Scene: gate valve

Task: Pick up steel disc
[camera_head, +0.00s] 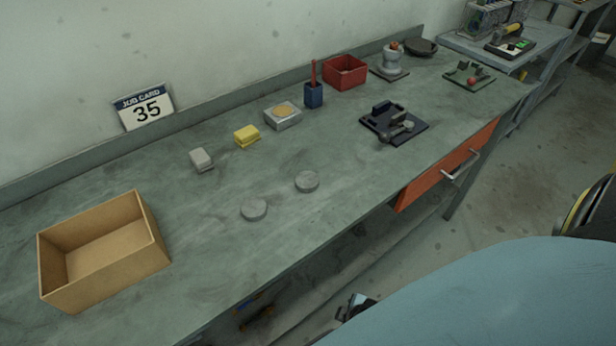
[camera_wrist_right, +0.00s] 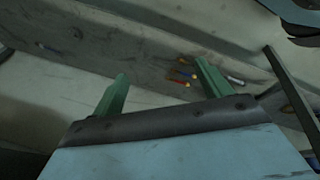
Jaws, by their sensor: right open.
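Two round grey discs lie flat on the workbench in the head view. One disc (camera_head: 254,209) is to the left and nearer the front edge. The other disc (camera_head: 307,181) is a little to the right and farther back. Both look like dull metal, and I cannot tell which is steel. My right gripper (camera_wrist_right: 162,85) shows in the right wrist view with its two green fingers apart and nothing between them. It is away from the discs, which do not show in that view. My left gripper is not in view.
An open cardboard box (camera_head: 103,250) stands at the bench's left end. Behind the discs are a grey block (camera_head: 201,159), a yellow block (camera_head: 247,136) and a tin (camera_head: 283,116). A dark fixture (camera_head: 394,124) sits to the right. The bench around the discs is clear.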

